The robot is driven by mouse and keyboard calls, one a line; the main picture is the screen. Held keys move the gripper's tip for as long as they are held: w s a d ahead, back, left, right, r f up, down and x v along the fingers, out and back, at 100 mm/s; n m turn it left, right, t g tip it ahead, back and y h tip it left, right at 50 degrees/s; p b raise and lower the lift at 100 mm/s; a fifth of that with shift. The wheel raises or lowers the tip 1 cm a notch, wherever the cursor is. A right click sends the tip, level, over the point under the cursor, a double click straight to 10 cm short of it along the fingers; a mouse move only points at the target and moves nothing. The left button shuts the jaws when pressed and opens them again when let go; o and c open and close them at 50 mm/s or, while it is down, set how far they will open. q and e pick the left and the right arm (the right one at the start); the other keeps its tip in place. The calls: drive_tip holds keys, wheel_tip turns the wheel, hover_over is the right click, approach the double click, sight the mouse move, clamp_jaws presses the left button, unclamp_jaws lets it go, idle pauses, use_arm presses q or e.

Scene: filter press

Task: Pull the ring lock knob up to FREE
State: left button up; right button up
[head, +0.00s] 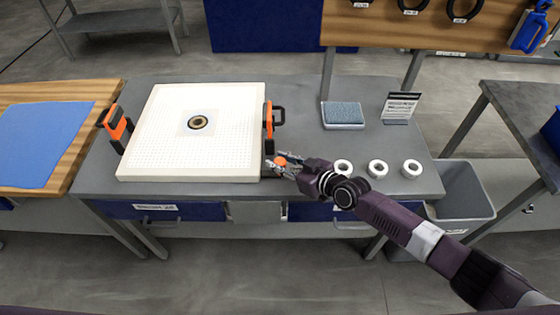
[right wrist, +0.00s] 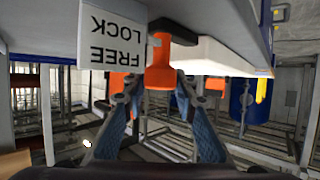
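The ring lock knob is an orange piece (right wrist: 160,72) on a dark red stem, beside a white label (right wrist: 112,38) whose words LOCK and FREE read upside down in the right wrist view. In the head view the knob is a small orange spot (head: 281,160) at the front right of the white filter plate (head: 190,165). My right gripper (head: 283,162) is there, its fingers (right wrist: 157,88) apart on both sides of the knob, with a gap showing on each side. My left gripper is not in view.
Orange clamps (head: 116,126) hold the plate's sides. Three white rings (head: 377,168) stand close to my right arm. A blue sponge on a tray (head: 342,113) and a small sign (head: 400,107) lie behind. A grey bin (head: 461,192) is at right.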

clamp_jaws()
wheel_tip(320, 180, up, 2)
drive_tip(key=shift+r+p, duration=0.25)
drive_tip(key=shift+p, duration=0.55)
drive_tip(key=shift+w, duration=0.1)
drive_tip(key=o, duration=0.8)
unclamp_jaws()
drive_tip(key=shift+o, duration=0.3)
